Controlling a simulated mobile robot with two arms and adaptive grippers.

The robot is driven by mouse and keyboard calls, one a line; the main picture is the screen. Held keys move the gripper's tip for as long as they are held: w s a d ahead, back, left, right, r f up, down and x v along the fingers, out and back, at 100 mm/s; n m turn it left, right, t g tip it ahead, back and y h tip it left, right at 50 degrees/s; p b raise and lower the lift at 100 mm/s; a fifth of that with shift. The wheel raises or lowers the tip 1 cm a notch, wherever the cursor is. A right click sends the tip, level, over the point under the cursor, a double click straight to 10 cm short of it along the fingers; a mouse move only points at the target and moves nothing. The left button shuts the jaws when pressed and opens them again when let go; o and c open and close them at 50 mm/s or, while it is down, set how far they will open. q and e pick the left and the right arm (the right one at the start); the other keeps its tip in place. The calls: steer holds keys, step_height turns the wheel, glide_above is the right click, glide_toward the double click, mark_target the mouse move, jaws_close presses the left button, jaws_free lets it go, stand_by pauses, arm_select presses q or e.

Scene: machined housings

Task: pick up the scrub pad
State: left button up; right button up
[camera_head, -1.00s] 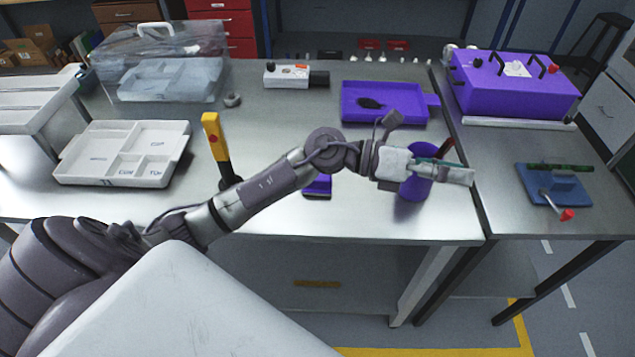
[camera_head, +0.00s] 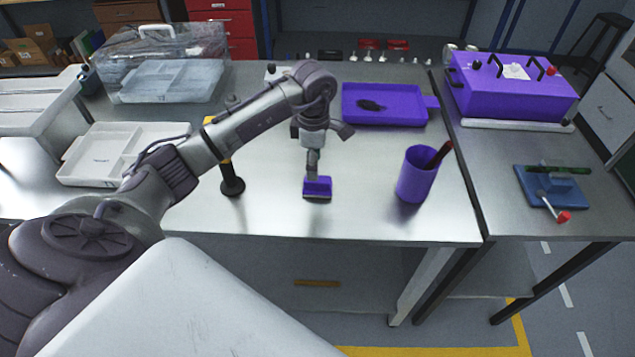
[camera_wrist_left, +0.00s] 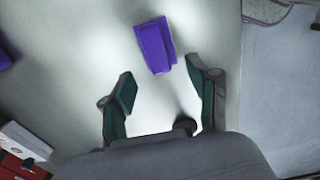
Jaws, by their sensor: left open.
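The scrub pad, a small purple block with a dark underside (camera_head: 317,188), lies on the metal table near its front edge. My left gripper (camera_head: 312,172) points down just above and behind it in the head view. In the left wrist view, the pad (camera_wrist_left: 155,45) shows beyond the two fingertips, roughly between their lines. My left gripper (camera_wrist_left: 162,85) is open and empty there, with its green-padded fingers spread apart. Whether it touches the pad is not clear from the head view. My right gripper is not in view.
A purple cup (camera_head: 415,178) holding a dark-red-handled tool stands to the right. A purple tray (camera_head: 420,115) lies behind. A yellow-and-black upright tool (camera_head: 232,183) stands close on the left, partly behind my arm. A white divided tray (camera_head: 95,160) is farther left.

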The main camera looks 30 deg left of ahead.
mark_target(318, 185)
arm_select(q)
steer(key=shift+f, duration=0.75)
steer(key=f, duration=0.1)
steer(key=f+p, duration=0.2)
steer(key=f, duration=0.1)
steer(key=shift+w+d, duration=0.3)
steer(key=shift+d, duration=0.1)
steer(key=shift+a+f, duration=0.1)
steer(key=shift+f, duration=0.6)
jaws_close()
